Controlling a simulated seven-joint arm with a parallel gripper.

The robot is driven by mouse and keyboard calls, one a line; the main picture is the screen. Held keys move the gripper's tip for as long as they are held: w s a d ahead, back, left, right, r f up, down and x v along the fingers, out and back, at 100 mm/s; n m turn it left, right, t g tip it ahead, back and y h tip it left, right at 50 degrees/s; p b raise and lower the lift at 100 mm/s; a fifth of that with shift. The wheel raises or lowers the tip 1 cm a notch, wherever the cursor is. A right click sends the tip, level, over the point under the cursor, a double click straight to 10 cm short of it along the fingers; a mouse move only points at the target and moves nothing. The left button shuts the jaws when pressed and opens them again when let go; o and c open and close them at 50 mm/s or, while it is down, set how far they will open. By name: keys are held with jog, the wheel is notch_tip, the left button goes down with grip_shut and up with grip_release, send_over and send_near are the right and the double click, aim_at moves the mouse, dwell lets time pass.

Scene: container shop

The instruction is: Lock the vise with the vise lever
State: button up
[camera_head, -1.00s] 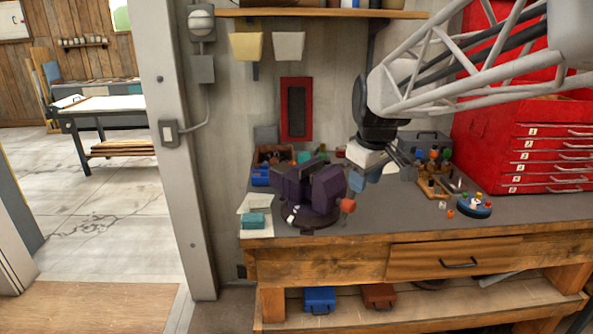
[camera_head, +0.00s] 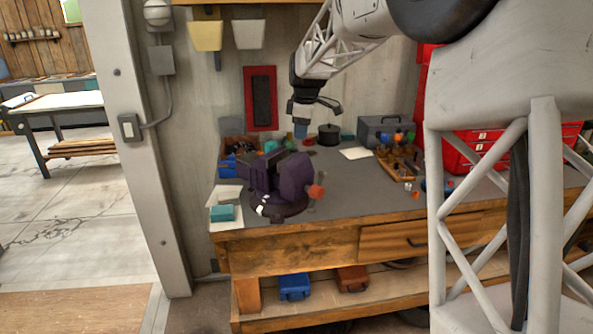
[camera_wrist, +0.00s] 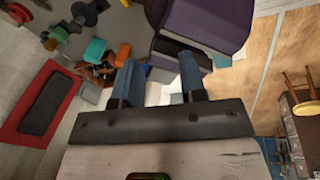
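The purple vise (camera_head: 296,174) stands on the left part of the workbench, on a round dark base. An orange-red knob (camera_head: 316,191), which looks like the end of the vise lever, sticks out on its right side. The lever's bar is hard to make out. My gripper (camera_head: 301,128) hangs above and behind the vise in the head view, pointing down and apart from the knob. In the wrist view my gripper (camera_wrist: 160,80) has its two blue fingers spread with nothing held between them. The vise (camera_wrist: 205,25) shows beyond the fingers; I cannot make out the knob there.
The workbench (camera_head: 350,200) holds a teal box (camera_head: 222,213) left of the vise, a bin of small parts behind it, and a grey toolbox (camera_head: 385,131) and wooden rack (camera_head: 398,160) to the right. A red-framed panel (camera_head: 261,98) hangs behind. Bench right of the knob is mostly clear.

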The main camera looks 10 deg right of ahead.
jog(key=w+f+n, duration=0.3)
jog(key=w+f, duration=0.2)
jog(key=w, duration=0.5)
jog(key=shift+g+h, duration=0.3)
jog(key=shift+g, duration=0.5)
jog(key=f, duration=0.2)
jog(key=w+d+f, duration=0.1)
jog(key=f, duration=0.3)
jog(key=shift+w+d+f, duration=0.15)
jog(key=shift+d+f, duration=0.1)
jog(key=shift+f, duration=0.05)
jog(key=shift+d+f, duration=0.15)
jog(key=shift+f, duration=0.45)
jog(key=shift+f, duration=0.1)
jog(key=shift+f, duration=3.8)
grip_shut()
